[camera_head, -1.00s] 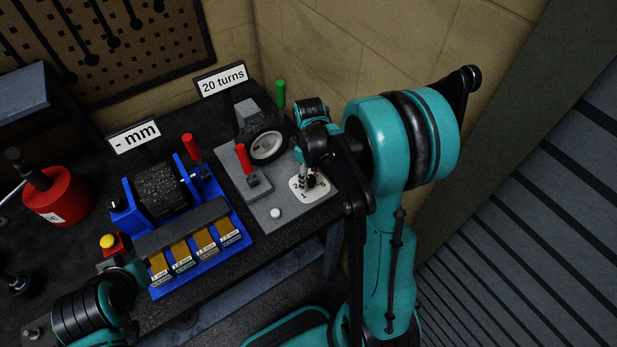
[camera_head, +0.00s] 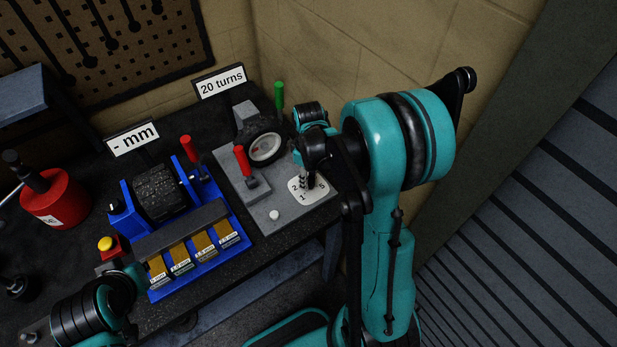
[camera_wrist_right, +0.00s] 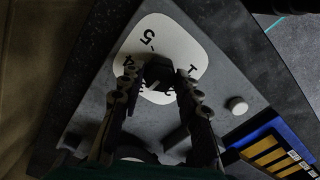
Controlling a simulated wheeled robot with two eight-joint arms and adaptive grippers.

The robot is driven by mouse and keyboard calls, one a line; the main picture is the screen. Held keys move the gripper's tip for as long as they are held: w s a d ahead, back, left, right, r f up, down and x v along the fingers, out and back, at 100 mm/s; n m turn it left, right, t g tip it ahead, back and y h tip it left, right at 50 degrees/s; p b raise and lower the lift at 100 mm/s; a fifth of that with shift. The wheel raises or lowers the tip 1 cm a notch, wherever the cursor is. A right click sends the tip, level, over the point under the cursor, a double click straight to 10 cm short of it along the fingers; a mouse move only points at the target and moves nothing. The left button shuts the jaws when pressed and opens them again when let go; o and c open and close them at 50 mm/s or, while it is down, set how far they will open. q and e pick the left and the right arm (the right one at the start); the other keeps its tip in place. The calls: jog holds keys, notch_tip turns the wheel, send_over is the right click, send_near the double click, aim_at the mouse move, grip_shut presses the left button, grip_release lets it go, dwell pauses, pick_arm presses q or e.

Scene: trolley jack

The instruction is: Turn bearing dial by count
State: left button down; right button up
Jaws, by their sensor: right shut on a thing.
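The bearing dial is a white rounded plate (camera_head: 296,188) with black numbers on a grey base, at the right end of the bench. My right gripper (camera_head: 305,180) points down over it. In the right wrist view the dial plate (camera_wrist_right: 150,35) shows the numbers 5, 4 and 1 around a small black knob (camera_wrist_right: 158,72). The fingers of my right gripper (camera_wrist_right: 160,84) are shut on this knob from both sides and cover part of the numbers. My left arm shows at the lower left of the head view; its fingertips cannot be made out.
The grey base also carries a black wheel (camera_head: 265,147), a red-handled lever (camera_head: 242,160) and a white button (camera_head: 274,215). A "20 turns" sign (camera_head: 220,82) stands behind. A blue fixture (camera_head: 205,250) with a "- mm" sign (camera_head: 133,138) and a red can (camera_head: 58,197) stand left.

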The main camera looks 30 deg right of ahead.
jog(key=m+b, duration=0.1)
jog(key=m, duration=0.4)
jog(key=shift+m, duration=0.3)
jog(key=m+b, duration=0.1)
jog(key=m, duration=0.4)
jog(key=shift+m, duration=0.4)
jog(key=o, duration=1.2)
jog(key=shift+c, duration=0.2)
jog(key=shift+r, duration=0.1)
notch_tip(320, 180, up, 12)
jog(key=shift+a, duration=0.1)
